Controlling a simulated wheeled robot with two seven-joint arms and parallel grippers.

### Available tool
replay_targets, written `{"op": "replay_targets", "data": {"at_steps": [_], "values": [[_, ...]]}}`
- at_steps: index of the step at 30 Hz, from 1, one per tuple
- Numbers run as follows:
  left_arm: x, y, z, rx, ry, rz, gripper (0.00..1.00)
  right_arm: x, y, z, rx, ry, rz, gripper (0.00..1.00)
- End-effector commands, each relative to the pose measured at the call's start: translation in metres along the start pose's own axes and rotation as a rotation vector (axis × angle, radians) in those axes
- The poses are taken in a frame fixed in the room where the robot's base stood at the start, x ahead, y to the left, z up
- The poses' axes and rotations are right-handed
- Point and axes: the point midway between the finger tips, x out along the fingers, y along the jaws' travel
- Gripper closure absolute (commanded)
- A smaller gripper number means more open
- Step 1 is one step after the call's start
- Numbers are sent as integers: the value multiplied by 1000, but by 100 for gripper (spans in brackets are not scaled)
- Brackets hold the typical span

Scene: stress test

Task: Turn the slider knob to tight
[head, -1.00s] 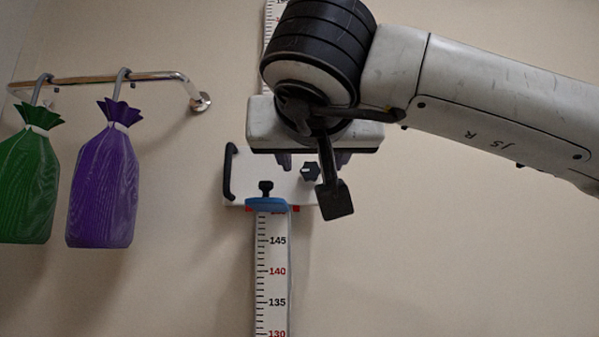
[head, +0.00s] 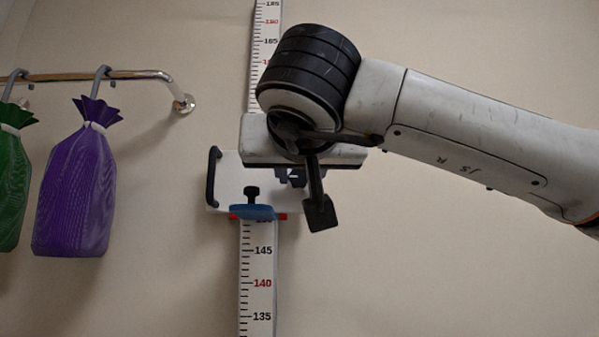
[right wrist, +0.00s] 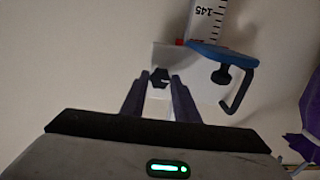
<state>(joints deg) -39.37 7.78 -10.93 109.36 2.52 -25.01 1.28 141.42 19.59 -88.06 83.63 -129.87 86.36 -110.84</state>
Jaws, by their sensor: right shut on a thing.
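The slider (head: 228,180) is a white plate on a vertical measuring scale (head: 258,265), with a black handle at its left and a blue piece (head: 254,212) at its lower edge. My right gripper (head: 291,180) is in front of the plate's right part, its fingers shut on the black knob, which they mostly hide in the head view. In the right wrist view the dark lobed knob (right wrist: 159,77) sits between my two fingertips. Any marks around the knob are too small to read. My left gripper is in neither view.
A second small black knob (head: 252,193) stands by the blue piece, left of my gripper. A chrome rail (head: 130,75) on the wall at the left holds a purple bag (head: 78,190) and a green bag (head: 10,190). The wall right of the scale is bare.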

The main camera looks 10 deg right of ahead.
Motion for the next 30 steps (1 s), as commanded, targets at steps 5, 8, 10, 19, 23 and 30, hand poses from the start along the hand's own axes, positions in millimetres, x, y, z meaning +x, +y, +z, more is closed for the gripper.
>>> {"op": "replay_targets", "data": {"at_steps": [5, 8, 10, 19, 23, 30], "values": [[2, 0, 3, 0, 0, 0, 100, 0, 0, 2, 51, -2, 2, 95], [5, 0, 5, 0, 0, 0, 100, 0, 0, 2, 104, -2, 1, 95], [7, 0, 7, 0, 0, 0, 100, 0, 0, 3, 154, -2, 1, 95], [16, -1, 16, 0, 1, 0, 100, 0, 0, 3, 426, -2, 1, 95], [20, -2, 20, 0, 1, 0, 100, 0, 0, 3, 549, -1, 2, 95], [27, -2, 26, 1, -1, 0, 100, 0, 0, 3, 777, -1, 1, 95]]}}
